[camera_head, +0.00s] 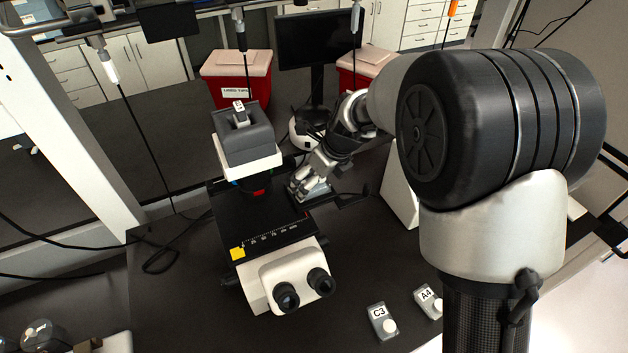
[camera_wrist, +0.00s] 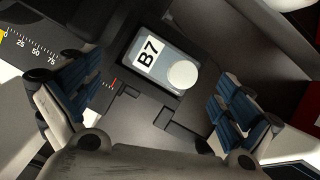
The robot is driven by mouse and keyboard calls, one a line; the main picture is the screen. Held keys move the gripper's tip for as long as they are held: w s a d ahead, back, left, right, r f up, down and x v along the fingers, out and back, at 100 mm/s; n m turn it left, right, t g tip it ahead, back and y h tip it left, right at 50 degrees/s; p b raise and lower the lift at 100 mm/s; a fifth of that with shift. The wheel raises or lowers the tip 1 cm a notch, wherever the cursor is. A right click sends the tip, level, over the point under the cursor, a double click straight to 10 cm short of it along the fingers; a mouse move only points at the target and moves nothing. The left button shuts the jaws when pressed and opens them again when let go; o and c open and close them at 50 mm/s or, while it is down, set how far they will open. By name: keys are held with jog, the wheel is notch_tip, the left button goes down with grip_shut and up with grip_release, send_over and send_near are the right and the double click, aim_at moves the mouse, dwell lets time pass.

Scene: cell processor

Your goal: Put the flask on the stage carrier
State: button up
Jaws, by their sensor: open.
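The flask labelled B7 (camera_wrist: 147,57), with a round white cap, lies flat on a dark surface with ledges, which looks like the stage carrier (camera_wrist: 130,100), in the wrist view. I cannot tell exactly how it is seated. My gripper (camera_wrist: 160,92) is open, with its blue-padded fingers well apart, one on each side of the flask's near end and neither visibly touching it. In the head view my gripper (camera_head: 313,186) is at the right side of the microscope stage (camera_head: 266,221), where it mostly hides the flask and carrier.
The microscope's white eyepiece head (camera_head: 282,277) stands in front of the stage, and its grey upper housing (camera_head: 245,135) behind. Flasks C3 (camera_head: 379,320) and A4 (camera_head: 426,299) lie on the dark bench at the front right. Red bins (camera_head: 238,88) and a monitor (camera_head: 315,40) stand behind.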

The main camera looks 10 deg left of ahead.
jog(key=s+d+r+n+p, duration=0.1)
jog(key=s+d+r+n, duration=0.2)
jog(key=r, duration=0.4)
jog(key=s+d+r+n, duration=0.1)
jog(key=s+d+r, duration=0.2)
jog(key=d+r, duration=0.3)
jog(key=s+d+r+n+t+h, duration=0.1)
jog(key=s+d+r+n, duration=0.1)
jog(key=s+d+n, duration=0.6)
jog(key=s+d+r+n+t+h, duration=0.1)
jog(key=s+d+r+n+h, duration=0.1)
jog(key=s+d+n, duration=0.6)
jog(key=s+n, duration=0.4)
jog(key=s, duration=0.3)
jog(key=shift+s+d+n+h, duration=0.3)
jog(key=shift+f, duration=0.1)
notch_tip(320, 180, down, 12)
jog(key=b, duration=1.2)
